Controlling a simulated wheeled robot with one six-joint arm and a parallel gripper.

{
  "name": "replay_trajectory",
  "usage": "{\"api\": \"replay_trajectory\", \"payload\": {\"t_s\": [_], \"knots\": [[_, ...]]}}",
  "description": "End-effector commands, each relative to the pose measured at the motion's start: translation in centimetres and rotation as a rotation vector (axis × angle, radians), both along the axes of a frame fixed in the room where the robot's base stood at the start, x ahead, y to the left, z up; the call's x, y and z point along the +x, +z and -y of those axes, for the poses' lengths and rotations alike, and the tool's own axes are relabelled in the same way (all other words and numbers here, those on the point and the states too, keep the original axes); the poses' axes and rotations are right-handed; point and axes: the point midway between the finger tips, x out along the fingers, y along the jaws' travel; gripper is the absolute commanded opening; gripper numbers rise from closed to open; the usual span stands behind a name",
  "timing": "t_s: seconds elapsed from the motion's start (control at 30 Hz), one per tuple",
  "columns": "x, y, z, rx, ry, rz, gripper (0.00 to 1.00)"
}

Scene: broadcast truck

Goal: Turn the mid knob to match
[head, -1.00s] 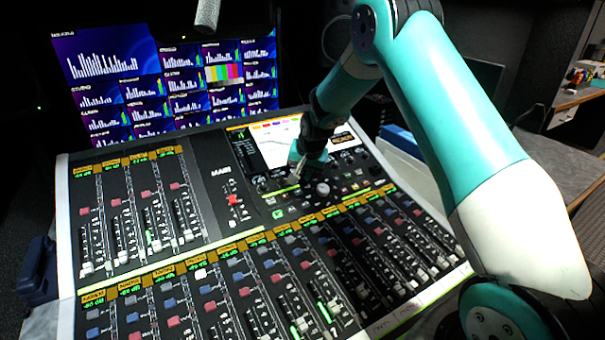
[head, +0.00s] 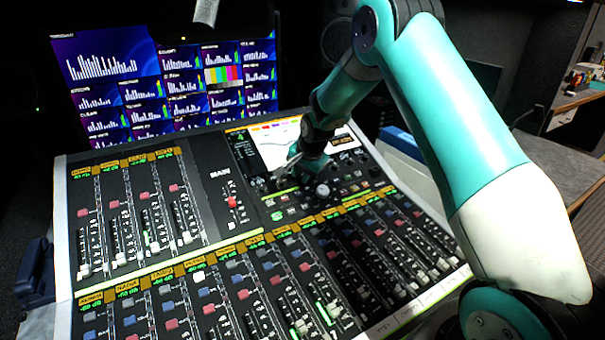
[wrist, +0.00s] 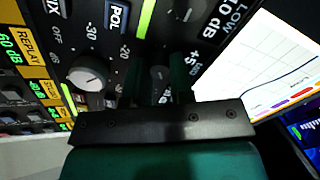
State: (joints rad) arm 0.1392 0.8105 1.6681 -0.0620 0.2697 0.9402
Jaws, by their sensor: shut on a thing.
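My gripper (head: 286,170) is at the knob row just below the console's built-in screen (head: 283,148) in the head view. In the wrist view, my gripper (wrist: 168,78) has its dark fingers on either side of a small dark knob (wrist: 160,74) and is shut on it. The knob's pointer and the marks around it are partly hidden by the fingers. Text reading "LOW" and "0 dB" shows near it, but I cannot read a mid label. In the head view the arm and fingers hide this knob.
A larger grey knob (wrist: 88,74) stands close beside the fingers and also shows in the head view (head: 322,190). The mixing console (head: 262,240) has rows of faders in front.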

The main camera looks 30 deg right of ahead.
Motion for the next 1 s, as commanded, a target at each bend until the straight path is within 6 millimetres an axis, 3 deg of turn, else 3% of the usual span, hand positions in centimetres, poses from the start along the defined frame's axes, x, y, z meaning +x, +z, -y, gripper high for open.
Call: {"api": "replay_trajectory", "payload": {"t_s": [0.13, 0.17, 0.27, 0.67, 0.77, 1.0], "knots": [[0.0, 0.1, -0.1, 0.001, 0.003, 0.001, 0.0], [0.0, 0.1, -0.1, 0.001, 0.003, 0.001, 0.26], [0.0, 0.1, -0.1, 0.0, 0.002, 0.001, 0.46], [-0.3, 1.0, 0.0, -0.001, 0.002, 0.002, 0.46], [-1.0, 2.5, 0.0, -0.001, 0.002, 0.004, 0.46], [-3.3, 8.1, 0.1, -0.002, 0.001, 0.006, 0.46]]}}
